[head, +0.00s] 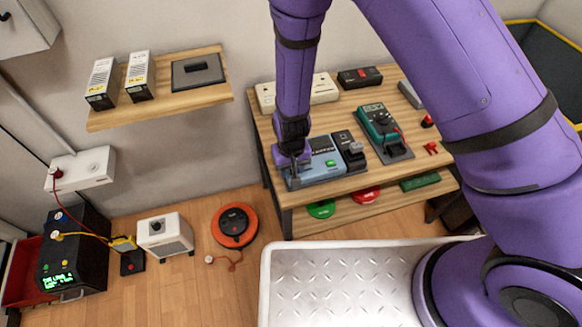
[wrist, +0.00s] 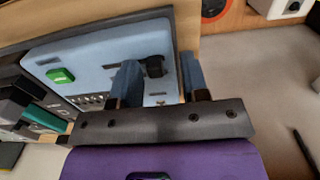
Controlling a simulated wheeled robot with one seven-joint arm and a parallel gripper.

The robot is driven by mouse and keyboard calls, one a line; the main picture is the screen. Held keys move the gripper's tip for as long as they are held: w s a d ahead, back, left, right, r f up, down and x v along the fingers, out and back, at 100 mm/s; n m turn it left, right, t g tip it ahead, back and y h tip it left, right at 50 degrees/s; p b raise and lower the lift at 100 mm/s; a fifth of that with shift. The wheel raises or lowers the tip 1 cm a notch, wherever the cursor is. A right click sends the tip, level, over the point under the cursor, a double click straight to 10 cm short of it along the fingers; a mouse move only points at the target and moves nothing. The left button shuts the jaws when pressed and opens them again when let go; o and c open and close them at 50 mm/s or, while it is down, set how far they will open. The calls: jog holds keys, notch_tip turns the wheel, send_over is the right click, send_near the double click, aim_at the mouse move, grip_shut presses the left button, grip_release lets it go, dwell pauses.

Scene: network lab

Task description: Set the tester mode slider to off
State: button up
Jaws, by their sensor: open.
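The tester (head: 325,162) is a light-blue box with a green button, on the wooden table below my arm. In the wrist view its blue face (wrist: 100,62) fills the upper left, with the green button (wrist: 61,76). A black slider knob (wrist: 155,67) stands on that face near its right end. My gripper (wrist: 159,78) is open, with one finger on each side of the knob as seen in the wrist view; I cannot tell whether either touches it. In the head view my gripper (head: 291,165) is over the tester's left end and hides the knob. The slider's markings are not readable.
A black device (head: 349,148) stands right beside the tester, and a green multimeter (head: 379,122) is farther right. Pale boxes (head: 324,88) stand behind. A shelf (head: 160,108) is on the wall at left.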

notch_tip(320, 180, up, 11)
jog(key=shift+f, duration=0.2)
dwell(0.3)
dwell(0.4)
notch_tip(320, 180, up, 15)
jog(key=y, duration=0.1)
send_over(291, 170)
jog(key=w+d, duration=0.2)
jog(key=d, duration=0.5)
jog(key=s+d+r+m+t, duration=0.1)
jog(key=s+d+r+t, duration=0.1)
jog(key=d+r, duration=0.65)
jog(key=s+d+r+m+t+h, duration=0.1)
jog(key=s+d+r+m+t, duration=0.1)
jog(key=s+d+r, duration=1.2)
jog(key=s+r+t, duration=0.1)
jog(key=s, duration=0.2)
jog(key=shift+d, duration=0.2)
jog(key=shift+w, duration=0.2)
jog(key=shift+c, duration=0.4)
dwell(1.2)
